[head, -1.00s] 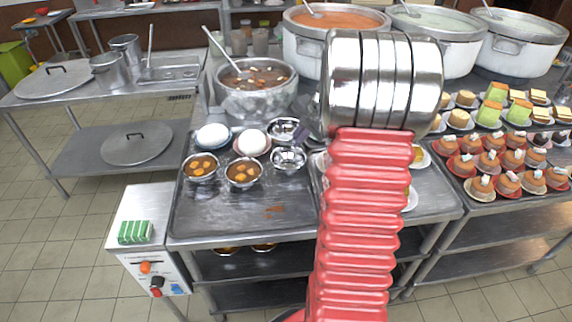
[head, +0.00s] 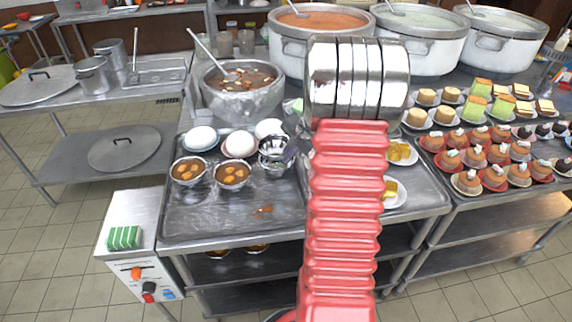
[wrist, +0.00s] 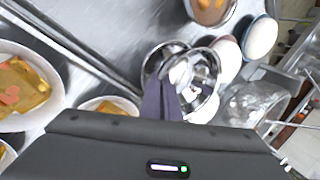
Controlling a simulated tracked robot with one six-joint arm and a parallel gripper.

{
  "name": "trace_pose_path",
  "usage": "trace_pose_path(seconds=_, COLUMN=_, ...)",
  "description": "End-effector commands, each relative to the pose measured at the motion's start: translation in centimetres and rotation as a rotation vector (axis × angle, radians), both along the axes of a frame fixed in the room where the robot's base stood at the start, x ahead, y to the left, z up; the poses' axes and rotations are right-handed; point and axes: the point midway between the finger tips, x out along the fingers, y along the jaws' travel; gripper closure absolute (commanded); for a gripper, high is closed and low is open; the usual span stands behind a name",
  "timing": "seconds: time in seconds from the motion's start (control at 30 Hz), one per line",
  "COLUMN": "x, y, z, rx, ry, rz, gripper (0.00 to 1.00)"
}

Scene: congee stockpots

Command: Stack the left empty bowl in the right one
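Two shiny empty metal bowls overlap right of the eggs. The held bowl (head: 272,146) is tilted above the rear part of the other bowl (head: 275,169). In the wrist view the held bowl (wrist: 207,88) partly covers the other bowl (wrist: 153,61). My gripper (head: 291,151) comes in from the right, its dark fingers (wrist: 163,103) close together on the held bowl's rim. Whether the two bowls touch is unclear.
Two food-filled bowls (head: 188,171) (head: 232,175) and white eggs (head: 201,138) on small plates stand to the left. A large stockpot (head: 240,95) is behind. Plates of yellow food (head: 402,153) lie to the right. The tray's front (head: 215,220) is mostly clear.

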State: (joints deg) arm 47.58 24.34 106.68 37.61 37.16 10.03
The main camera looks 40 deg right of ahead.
Motion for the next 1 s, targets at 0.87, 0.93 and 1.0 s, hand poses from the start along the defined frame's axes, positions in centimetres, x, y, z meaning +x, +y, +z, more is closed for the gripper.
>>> trace_pose_path(seconds=0.87, x=-0.2, y=0.0, z=-3.9, rx=0.002, ry=0.003, rz=-0.002, gripper=0.89)
trace_pose_path(seconds=0.93, x=-0.2, y=0.0, z=-3.9, rx=0.002, ry=0.003, rz=-0.002, gripper=0.84)
trace_pose_path(seconds=1.0, x=-0.2, y=0.0, z=-3.9, rx=0.002, ry=0.004, rz=-0.002, gripper=0.79)
